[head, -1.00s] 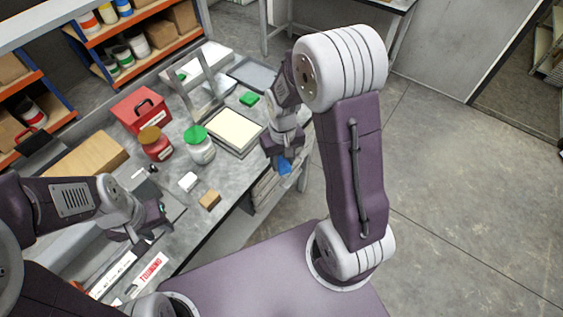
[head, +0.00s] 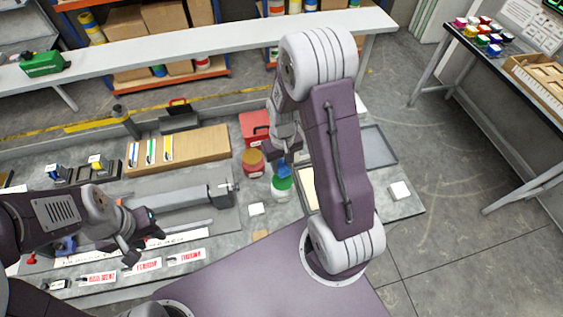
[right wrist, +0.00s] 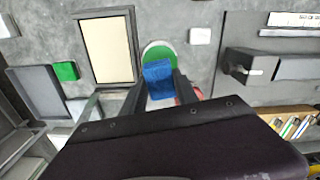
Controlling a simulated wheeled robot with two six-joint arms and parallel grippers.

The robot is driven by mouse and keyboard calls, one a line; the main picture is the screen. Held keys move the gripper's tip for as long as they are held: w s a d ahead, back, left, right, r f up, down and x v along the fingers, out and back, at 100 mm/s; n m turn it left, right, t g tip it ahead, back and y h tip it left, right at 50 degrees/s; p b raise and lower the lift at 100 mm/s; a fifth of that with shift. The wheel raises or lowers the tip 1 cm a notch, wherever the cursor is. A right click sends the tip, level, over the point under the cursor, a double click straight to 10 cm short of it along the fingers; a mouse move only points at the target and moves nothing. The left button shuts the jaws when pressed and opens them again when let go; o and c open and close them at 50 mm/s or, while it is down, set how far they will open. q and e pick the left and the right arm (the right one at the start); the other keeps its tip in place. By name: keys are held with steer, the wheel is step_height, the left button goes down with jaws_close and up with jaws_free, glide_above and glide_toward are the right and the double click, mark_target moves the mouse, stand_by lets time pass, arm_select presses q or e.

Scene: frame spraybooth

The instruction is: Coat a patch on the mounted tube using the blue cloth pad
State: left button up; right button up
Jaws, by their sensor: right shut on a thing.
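The blue cloth pad (head: 283,171) is held in my right gripper (head: 284,158), which is shut on it. In the right wrist view the pad (right wrist: 158,80) shows between the fingers, in front of the green lid (right wrist: 159,50) of a jar. The head view shows this green-lidded jar (head: 281,188) just below the pad; I cannot tell whether they touch. A grey tube (head: 175,198) lies level in a mount on the bench, left of my right gripper. My left gripper (head: 143,246) is open and empty, near the tube's left part, which my left arm partly hides.
A red-brown jar (head: 253,163) stands beside the green-lidded jar, with a red box (head: 254,126) behind. A white block (head: 256,209) and a pale framed tray (right wrist: 107,48) are close by. A wooden board (head: 190,150) lies behind the tube. A raised shelf (head: 200,44) crosses the back.

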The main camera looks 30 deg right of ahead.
mark_target(282, 181)
steer(key=shift+a+f, duration=0.1)
steer(key=shift+f, duration=0.2)
steer(key=shift+s+f+b, duration=0.1)
steer(key=shift+f+b, duration=0.2)
steer(key=shift+b, duration=0.2)
steer(key=f+b, duration=0.4)
steer(key=shift+d+f, duration=0.2)
steer(key=shift+f, duration=0.25)
steer(key=shift+a, duration=0.1)
steer(key=shift+f+b, duration=0.9)
steer(key=shift+f, duration=0.1)
stand_by(1.2)
